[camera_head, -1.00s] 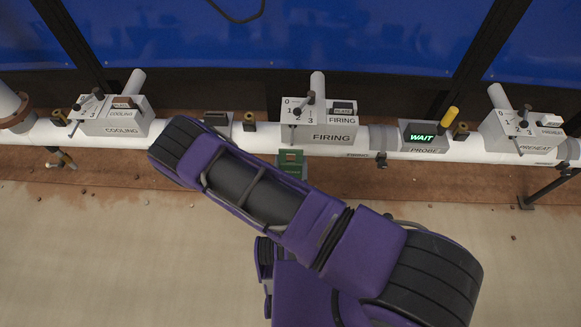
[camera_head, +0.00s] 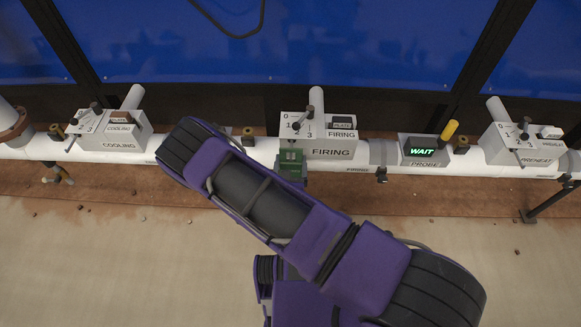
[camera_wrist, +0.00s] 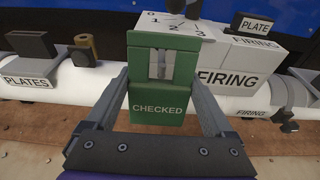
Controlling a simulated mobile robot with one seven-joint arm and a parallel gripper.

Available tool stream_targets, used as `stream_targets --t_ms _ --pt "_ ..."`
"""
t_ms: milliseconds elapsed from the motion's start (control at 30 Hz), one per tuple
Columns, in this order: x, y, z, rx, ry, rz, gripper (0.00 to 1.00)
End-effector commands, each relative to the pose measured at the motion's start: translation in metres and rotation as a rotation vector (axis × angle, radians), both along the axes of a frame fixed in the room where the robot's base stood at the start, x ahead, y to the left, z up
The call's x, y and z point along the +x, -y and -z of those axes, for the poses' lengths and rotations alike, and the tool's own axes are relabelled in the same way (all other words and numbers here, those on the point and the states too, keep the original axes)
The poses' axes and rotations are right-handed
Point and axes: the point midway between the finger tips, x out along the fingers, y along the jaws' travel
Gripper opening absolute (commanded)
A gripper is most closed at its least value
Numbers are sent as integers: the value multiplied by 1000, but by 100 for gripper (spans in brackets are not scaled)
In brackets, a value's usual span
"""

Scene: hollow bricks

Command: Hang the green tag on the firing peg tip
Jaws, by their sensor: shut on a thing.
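The green tag (camera_head: 291,166), marked CHECKED, is upright in front of the lower left part of the firing box (camera_head: 330,150). In the wrist view the tag (camera_wrist: 157,108) fills the space between the fingers of my gripper (camera_wrist: 160,88), which is shut on it. A pale grey upright shape shows in the tag's upper opening; I cannot tell whether it is the firing peg. No peg tip is clearly visible, as the tag covers that part of the box.
A white pipe (camera_head: 400,166) runs across, carrying the cooling box (camera_head: 122,138), the probe box (camera_head: 423,150) reading WAIT, and the preheat box (camera_head: 522,143). A dark knob (camera_head: 309,111) stands on the firing box. The floor in front is open.

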Motion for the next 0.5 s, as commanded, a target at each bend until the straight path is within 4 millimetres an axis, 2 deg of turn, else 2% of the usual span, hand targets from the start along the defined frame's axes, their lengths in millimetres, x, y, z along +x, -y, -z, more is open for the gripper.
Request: stream_targets --t_ms 233,500 --pt "16 0 2 2 1 0 29" --pt "25 1 12 0 0 1 29"
